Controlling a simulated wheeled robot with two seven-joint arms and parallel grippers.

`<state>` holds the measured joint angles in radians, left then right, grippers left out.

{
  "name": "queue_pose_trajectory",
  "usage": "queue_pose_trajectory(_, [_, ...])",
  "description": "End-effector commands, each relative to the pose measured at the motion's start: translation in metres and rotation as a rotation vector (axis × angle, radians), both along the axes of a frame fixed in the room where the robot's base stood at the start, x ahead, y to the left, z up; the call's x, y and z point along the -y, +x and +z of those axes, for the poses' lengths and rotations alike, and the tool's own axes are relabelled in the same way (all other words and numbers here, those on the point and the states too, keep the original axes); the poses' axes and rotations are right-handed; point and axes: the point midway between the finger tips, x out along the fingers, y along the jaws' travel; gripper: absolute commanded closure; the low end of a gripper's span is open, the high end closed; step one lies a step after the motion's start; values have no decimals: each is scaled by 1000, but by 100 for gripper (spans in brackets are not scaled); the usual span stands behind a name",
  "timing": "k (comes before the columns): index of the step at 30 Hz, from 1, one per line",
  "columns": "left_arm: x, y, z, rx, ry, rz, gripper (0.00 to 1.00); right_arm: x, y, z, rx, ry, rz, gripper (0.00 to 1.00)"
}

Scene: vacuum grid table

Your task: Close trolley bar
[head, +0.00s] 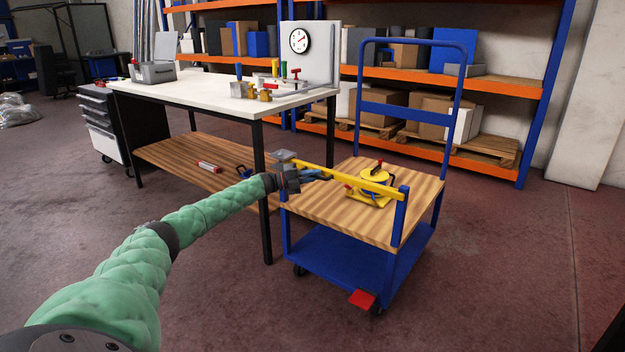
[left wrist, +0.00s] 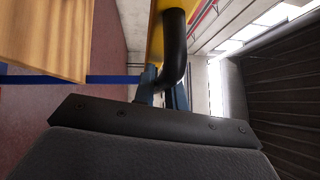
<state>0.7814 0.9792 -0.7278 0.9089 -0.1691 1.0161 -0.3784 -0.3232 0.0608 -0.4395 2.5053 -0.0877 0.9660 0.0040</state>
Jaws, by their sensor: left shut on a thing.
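The trolley (head: 352,262) has a blue frame and a wooden top. A yellow bar (head: 345,179) runs across its near side, from the left post to the right post (head: 399,218). I cannot tell whether its right end is latched. The bar also shows in the left wrist view (left wrist: 155,38), with a black curved handle (left wrist: 174,50) on it. My left gripper (head: 314,175) is at the bar's left part, its blue fingers shut on the black handle. My gripper hides part of the bar's left end. My right gripper is not in view.
A yellow vacuum device (head: 372,187) with a red handle sits on the trolley top. A white-topped workbench (head: 205,96) stands close on the left. Orange and blue shelving (head: 500,85) with boxes stands behind. The floor (head: 500,280) right of the trolley is clear.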

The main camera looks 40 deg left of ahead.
Motion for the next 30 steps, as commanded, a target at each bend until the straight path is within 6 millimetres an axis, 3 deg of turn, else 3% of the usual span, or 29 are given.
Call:
queue_pose_trajectory(21, [-3, 4, 3, 1, -1, 0, 100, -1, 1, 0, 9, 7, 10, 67])
queue_pose_trajectory(22, [-3, 4, 3, 1, -1, 0, 81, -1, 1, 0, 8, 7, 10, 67])
queue_pose_trajectory(24, [-3, 4, 3, 1, -1, -1, 68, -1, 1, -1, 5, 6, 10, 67])
queue_pose_trajectory(30, [-2, 4, 0, -1, 0, -3, 66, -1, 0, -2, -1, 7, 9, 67])
